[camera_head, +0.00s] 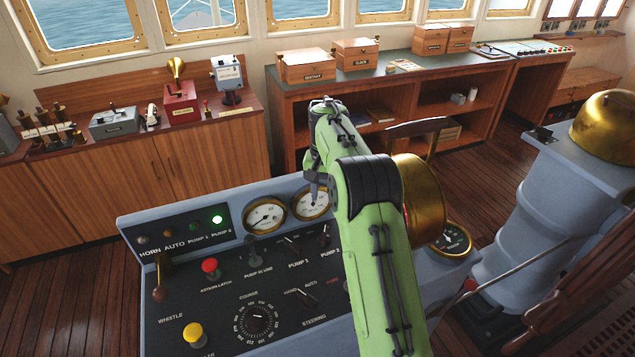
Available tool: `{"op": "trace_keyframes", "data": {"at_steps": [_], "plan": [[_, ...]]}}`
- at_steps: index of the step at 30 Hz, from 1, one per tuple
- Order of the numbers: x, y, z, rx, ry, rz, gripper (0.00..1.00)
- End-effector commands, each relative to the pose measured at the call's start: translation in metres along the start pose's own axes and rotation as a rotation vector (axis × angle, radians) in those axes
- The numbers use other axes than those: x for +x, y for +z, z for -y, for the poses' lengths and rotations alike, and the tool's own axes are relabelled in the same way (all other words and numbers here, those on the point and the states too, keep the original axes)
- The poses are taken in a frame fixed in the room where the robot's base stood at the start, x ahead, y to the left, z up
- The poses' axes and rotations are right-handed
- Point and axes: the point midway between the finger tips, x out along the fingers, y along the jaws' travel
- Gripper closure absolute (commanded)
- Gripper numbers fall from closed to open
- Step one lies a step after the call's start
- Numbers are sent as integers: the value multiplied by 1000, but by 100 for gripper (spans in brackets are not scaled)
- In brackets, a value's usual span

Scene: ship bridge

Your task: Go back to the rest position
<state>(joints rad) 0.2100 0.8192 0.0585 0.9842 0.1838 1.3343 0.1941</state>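My green arm rises from the bottom of the head view and reaches over the grey control console (130,235). Its far end bends down at the wrist. My gripper (314,188) points down in front of the right-hand round gauge (312,203), partly hidden behind my own arm. Its fingers are too small and dark to tell whether they are open or shut. I see nothing clearly held. I cannot tell whether it touches the console.
The console carries a red button (210,265), a yellow button (194,335), a lit green lamp (217,219) and several switches. A brass engine telegraph (425,200) stands right of my arm. A grey-blue pedestal (545,200) is further right. Wooden cabinets (210,150) line the back.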

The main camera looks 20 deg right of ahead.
Motion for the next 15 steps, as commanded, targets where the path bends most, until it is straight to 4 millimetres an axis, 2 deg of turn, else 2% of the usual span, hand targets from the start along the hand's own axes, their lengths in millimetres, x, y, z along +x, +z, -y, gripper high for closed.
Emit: {"op": "trace_keyframes", "data": {"at_steps": [5, 8, 11, 12, 15], "plan": [[-2, 1, 0, -3, 0, -3, 61], [-28, 15, 1, -37, -5, -36, 61], [-73, 52, 0, -107, -12, -97, 61], [-90, 70, -3, -138, -16, -125, 61], [-123, 119, -11, -214, -29, -191, 61]]}}
